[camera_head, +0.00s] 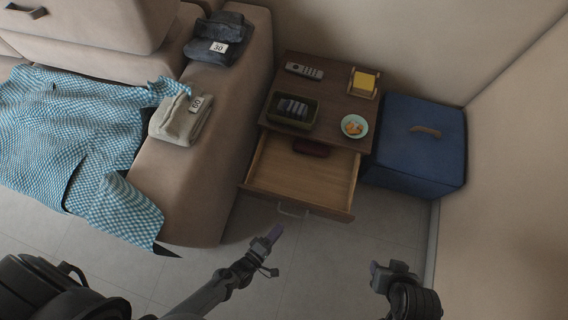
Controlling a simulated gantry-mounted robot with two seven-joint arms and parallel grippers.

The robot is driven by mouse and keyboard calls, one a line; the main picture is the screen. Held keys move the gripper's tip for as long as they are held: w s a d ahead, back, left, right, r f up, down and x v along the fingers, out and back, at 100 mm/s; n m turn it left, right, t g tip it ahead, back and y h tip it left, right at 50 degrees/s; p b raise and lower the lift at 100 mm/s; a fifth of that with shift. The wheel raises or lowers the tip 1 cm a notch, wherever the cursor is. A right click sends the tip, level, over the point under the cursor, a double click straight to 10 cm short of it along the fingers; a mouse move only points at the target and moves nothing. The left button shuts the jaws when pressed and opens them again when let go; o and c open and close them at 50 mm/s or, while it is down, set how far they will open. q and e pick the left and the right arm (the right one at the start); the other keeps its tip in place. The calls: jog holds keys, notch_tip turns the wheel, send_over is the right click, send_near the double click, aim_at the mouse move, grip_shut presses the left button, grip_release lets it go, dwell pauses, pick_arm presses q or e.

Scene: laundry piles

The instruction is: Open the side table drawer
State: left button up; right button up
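The side table (343,103) is dark wood and stands between the sofa and a blue box. Its drawer (300,179) is pulled out well toward me, with the pale wooden inside showing. A dark red object (310,148) lies at the back of the drawer. The drawer handle (292,210) is on the front face, low in view. My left gripper (272,240) is in front of and below the handle, apart from it, with nothing seen in it. My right gripper (380,270) is lower right, clear of the drawer. The finger gap of neither gripper can be made out.
On the tabletop are a remote (304,71), a dark tray (291,110), a yellow block in a holder (363,83) and a bowl of snacks (354,126). The blue box (415,150) stands close on the right. The sofa arm (185,185) borders the left. Floor in front is clear.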

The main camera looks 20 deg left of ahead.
pick_arm(q)
jog(key=shift+p+v, duration=0.35)
jog(key=shift+v, duration=1.3)
jog(key=shift+r, duration=0.1)
